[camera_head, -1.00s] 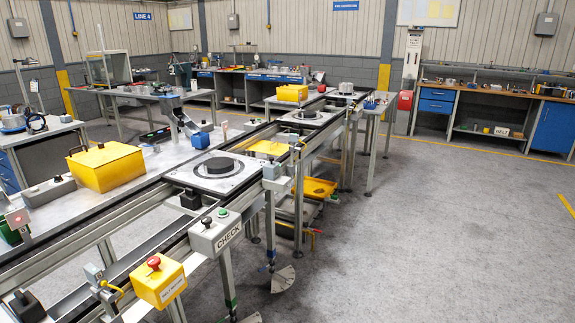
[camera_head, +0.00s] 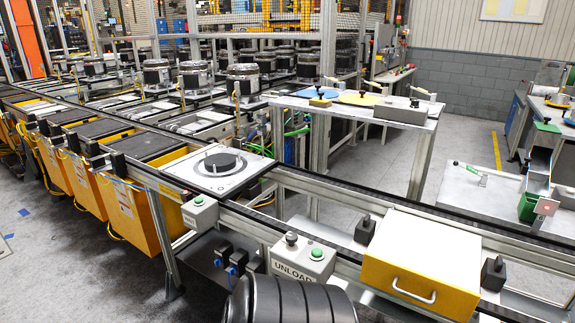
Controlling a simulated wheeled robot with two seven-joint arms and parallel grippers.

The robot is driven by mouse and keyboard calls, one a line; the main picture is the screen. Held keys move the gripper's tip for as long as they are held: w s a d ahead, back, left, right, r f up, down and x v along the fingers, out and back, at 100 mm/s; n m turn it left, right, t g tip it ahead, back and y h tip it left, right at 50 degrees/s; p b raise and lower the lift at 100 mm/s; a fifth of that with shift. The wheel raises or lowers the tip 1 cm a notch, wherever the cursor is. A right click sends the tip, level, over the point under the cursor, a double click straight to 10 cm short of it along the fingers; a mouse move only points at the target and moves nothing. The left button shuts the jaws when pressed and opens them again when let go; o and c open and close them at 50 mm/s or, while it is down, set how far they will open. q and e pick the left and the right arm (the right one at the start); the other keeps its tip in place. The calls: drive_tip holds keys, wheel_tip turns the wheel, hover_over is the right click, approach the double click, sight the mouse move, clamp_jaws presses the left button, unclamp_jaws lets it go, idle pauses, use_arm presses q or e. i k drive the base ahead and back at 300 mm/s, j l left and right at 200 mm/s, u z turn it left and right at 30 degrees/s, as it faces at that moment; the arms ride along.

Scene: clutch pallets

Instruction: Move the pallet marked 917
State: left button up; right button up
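One pallet (camera_head: 218,170), a pale square plate with a dark ring and a black disc on it, sits on the conveyor left of the middle, behind the UNLOAD button box. I can read no number on it, so I cannot tell whether it is the one marked 917. Several round metal-and-black units (camera_head: 243,82) stand on the lines farther back; any marks on them are too small to read. Neither of my grippers is in view.
The conveyor rail (camera_head: 350,198) runs from upper left to lower right. The UNLOAD box (camera_head: 303,262), a smaller button box (camera_head: 200,213) and a yellow-and-white cover (camera_head: 422,262) line it. Yellow bins (camera_head: 130,205) stand at left. Grey floor (camera_head: 60,270) at lower left is clear.

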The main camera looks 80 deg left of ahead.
sight(220, 171)
drive_tip(key=u, duration=3.2)
drive_tip(key=i+j+z, duration=0.1)
drive_tip(key=z, duration=0.25)
drive_tip(key=i+j+z, duration=0.15)
drive_tip(key=z, duration=0.2)
drive_tip(key=i+j+z, duration=0.1)
drive_tip(key=j+z, duration=0.25)
drive_tip(key=l, duration=0.1)
